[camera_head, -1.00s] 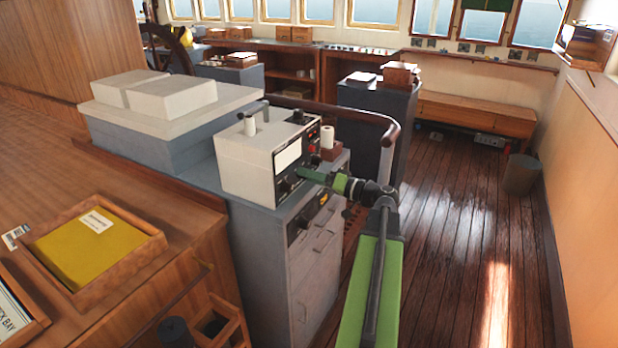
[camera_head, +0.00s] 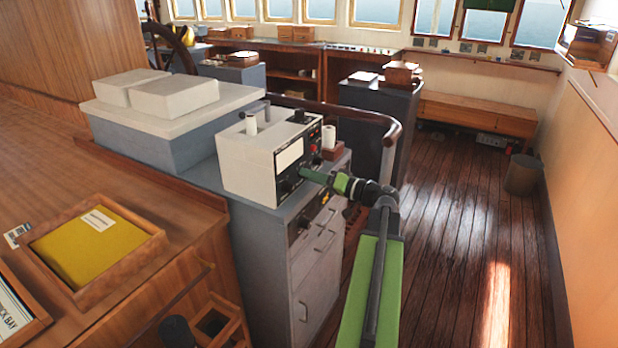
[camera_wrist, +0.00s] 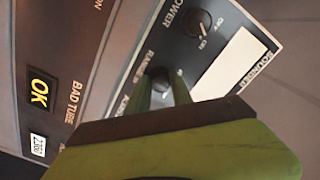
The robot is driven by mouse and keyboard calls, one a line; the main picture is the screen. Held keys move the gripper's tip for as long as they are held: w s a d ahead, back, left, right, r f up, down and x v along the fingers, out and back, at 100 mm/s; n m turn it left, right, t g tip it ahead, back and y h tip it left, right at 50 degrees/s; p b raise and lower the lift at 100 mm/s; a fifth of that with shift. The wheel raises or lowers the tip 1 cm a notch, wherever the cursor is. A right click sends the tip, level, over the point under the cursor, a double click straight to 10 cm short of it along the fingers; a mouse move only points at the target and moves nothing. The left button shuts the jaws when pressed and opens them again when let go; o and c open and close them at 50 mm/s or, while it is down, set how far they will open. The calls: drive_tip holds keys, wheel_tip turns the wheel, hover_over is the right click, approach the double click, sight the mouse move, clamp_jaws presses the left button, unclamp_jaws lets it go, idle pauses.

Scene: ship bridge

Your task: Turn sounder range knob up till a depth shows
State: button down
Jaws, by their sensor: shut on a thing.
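The sounder (camera_head: 248,160) is a white box with a dark front panel on a grey cabinet. Its window (camera_head: 289,154) looks plain white; it also shows in the wrist view (camera_wrist: 229,64), where I see no figures in it. The range knob (camera_wrist: 159,74) is a small dark knob by the RANGE lettering. My green gripper (camera_head: 303,172) reaches the panel from the right. In the wrist view its fingers (camera_wrist: 152,92) are shut around the knob, hiding part of it and of the lettering. I cannot read the knob's setting.
The power knob (camera_wrist: 197,23) with OFF and ON marks is close to the range knob. Another panel with a yellow OK label (camera_wrist: 39,92) is beside it. A handrail (camera_head: 385,125) curves behind my arm.

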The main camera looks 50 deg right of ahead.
drive_tip(key=m, duration=0.4)
drive_tip(key=shift+d+r, duration=0.1)
drive_tip(key=shift+m, duration=2.3)
drive_tip(key=c, duration=1.1)
unclamp_jaws()
drive_tip(key=v, duration=1.7)
drive_tip(key=shift+s, duration=0.25)
